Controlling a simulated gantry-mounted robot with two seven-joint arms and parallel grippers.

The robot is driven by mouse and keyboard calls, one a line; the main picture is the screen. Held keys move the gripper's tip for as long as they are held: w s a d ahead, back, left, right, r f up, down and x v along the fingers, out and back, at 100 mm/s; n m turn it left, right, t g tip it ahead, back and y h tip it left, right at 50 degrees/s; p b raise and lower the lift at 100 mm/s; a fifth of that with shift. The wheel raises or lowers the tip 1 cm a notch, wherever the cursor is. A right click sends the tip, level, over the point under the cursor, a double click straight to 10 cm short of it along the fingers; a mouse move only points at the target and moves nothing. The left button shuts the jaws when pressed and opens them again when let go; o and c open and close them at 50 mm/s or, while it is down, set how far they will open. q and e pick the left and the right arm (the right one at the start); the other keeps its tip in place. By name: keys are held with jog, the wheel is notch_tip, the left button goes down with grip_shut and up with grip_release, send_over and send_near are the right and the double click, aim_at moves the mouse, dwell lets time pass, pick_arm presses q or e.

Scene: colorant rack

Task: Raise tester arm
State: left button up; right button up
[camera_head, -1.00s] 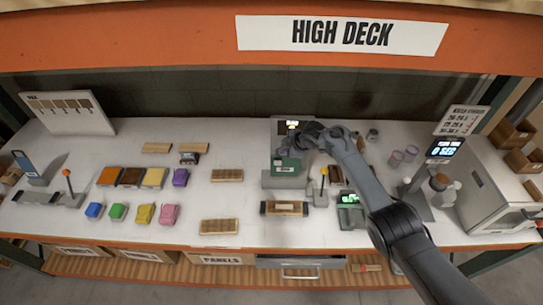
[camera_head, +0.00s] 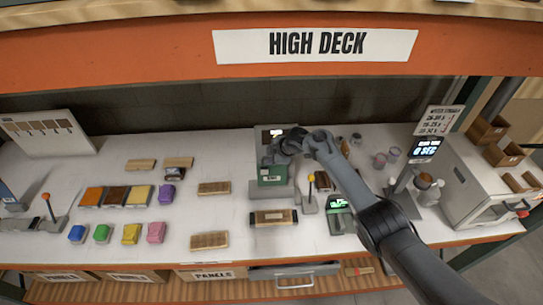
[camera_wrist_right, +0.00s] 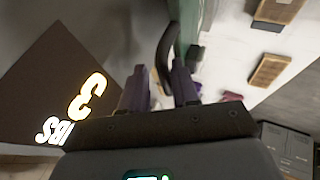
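The tester has a grey base (camera_head: 270,191), a dark green block (camera_head: 272,175) above it and a dark panel with a lit readout (camera_head: 277,133) behind. My right gripper (camera_head: 283,148) is at the top of the green block, in front of the panel. In the right wrist view its two fingers (camera_wrist_right: 162,88) stand apart, with a dark curved bar (camera_wrist_right: 165,48) of the tester at the gap between them. Whether they press on the bar is not clear. The panel there (camera_wrist_right: 58,75) shows glowing characters, including a 3. My left gripper is out of view.
A yellow-knobbed lever (camera_head: 311,180) and a green-lit device (camera_head: 340,215) stand right of the tester. A wood block in a holder (camera_head: 273,217) lies in front. Coloured blocks (camera_head: 120,196) and wooden panels (camera_head: 214,188) lie left. A grey machine (camera_head: 480,180) stands far right.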

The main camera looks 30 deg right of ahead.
jog(key=shift+s+f, duration=0.3)
jog(key=shift+f, duration=0.1)
jog(key=p+v, duration=0.1)
jog(key=v, duration=1)
jog(key=shift+w+r, duration=0.25)
jog(key=shift+r, duration=0.1)
